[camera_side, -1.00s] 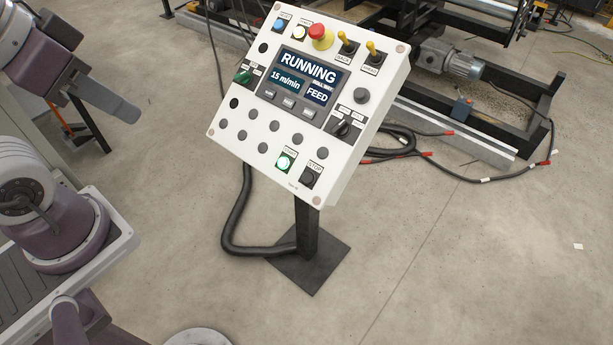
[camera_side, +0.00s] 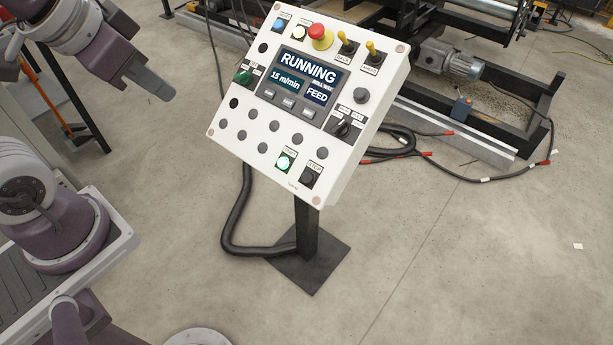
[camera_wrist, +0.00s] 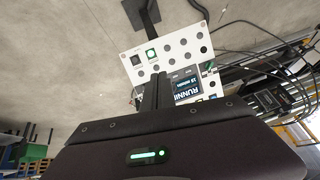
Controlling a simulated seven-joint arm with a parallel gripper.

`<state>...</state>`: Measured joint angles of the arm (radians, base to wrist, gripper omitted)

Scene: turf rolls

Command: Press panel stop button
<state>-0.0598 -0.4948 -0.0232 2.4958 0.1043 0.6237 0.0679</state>
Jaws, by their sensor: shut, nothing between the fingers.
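The white control panel (camera_side: 225,152) stands tilted on a black post; its screen reads RUNNING, 15 m/min and FEED. The black stop button (camera_side: 308,176), labelled STOP, is at its lower right corner, beside the lit green button (camera_side: 285,162). My gripper (camera_side: 164,95) is at the upper left, shut and empty, left of the panel and apart from it. In the wrist view the panel (camera_wrist: 128,60) is upside down, with the stop button (camera_wrist: 137,61) and green button (camera_wrist: 151,55) visible. The gripper's dark fingers (camera_wrist: 157,92) cover part of the panel there.
A red emergency mushroom button (camera_side: 319,33) and yellow toggles (camera_side: 370,47) sit along the panel's top. A thick black cable (camera_side: 235,225) loops down beside the post to the base plate (camera_side: 312,262). Machinery with a motor (camera_side: 450,60) stands behind.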

